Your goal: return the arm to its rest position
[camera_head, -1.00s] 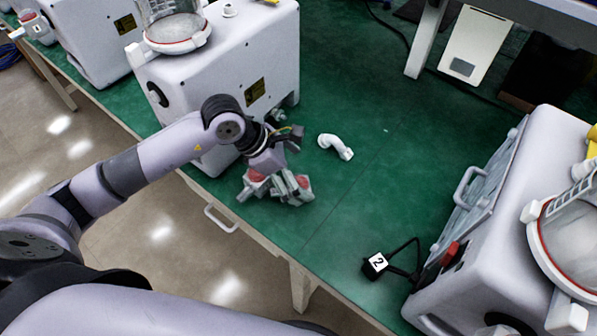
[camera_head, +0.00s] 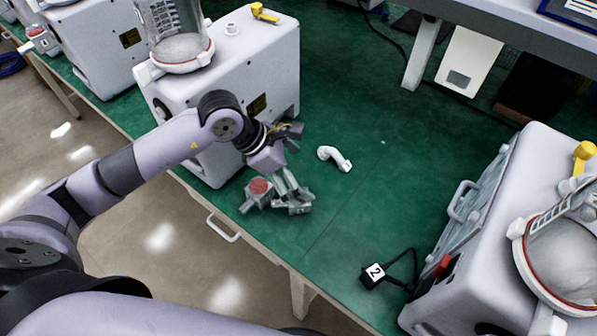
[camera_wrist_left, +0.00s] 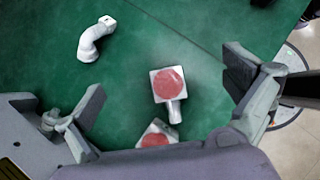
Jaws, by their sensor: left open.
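My left gripper (camera_head: 276,199) hangs over the green table near its front edge, jaws open. In the left wrist view its fingers (camera_wrist_left: 166,108) are spread wide with nothing gripped between them. Below them lies a white piece with a red round face and a short stub (camera_wrist_left: 168,84). A second red-faced white piece (camera_wrist_left: 157,136) is partly hidden by the gripper body. In the head view one red-faced piece (camera_head: 259,186) shows beside the fingers. My left arm reaches in from the left, elbow bent. My right gripper is not in view.
A white elbow pipe (camera_head: 334,158) lies right of the gripper. A white pump unit (camera_head: 225,75) stands close behind my wrist. Another unit (camera_head: 480,235) stands at right, with a black block marked 2 (camera_head: 374,271) beside it.

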